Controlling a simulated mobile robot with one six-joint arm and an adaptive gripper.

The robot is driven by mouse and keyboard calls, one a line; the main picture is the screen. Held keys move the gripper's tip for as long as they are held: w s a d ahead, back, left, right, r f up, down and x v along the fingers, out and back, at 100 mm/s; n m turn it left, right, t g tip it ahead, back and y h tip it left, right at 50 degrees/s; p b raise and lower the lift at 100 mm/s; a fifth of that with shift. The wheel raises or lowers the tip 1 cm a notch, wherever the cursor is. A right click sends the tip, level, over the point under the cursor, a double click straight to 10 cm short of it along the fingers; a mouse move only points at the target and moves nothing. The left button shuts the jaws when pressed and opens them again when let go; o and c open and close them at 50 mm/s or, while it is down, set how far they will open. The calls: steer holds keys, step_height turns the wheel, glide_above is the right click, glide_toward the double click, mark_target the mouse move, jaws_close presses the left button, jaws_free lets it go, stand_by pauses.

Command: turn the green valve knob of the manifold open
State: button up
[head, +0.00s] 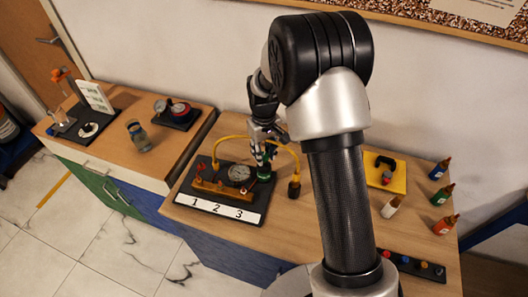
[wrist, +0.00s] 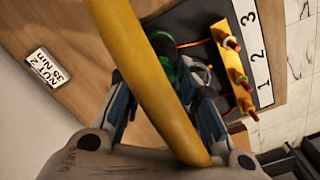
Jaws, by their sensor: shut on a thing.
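The manifold is a brass bar (head: 217,189) with several small coloured valves, on a black board with a white strip (head: 219,208) numbered 1, 2, 3. A round dial gauge (head: 239,173) stands behind the bar. In the wrist view, green of the knob (wrist: 169,72) shows beyond the fingers. A yellow hose (wrist: 138,70) crosses close in front and hides part of the grip.
The yellow hose (head: 232,139) arches around my gripper to a dark fitting (head: 294,189) at the right. A yellow plate (head: 391,176) and several small bottles (head: 441,195) stand farther right.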

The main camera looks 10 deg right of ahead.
mark_target(264, 155)
steer(key=o, duration=1.1)
steer(key=shift+r, duration=6.05)
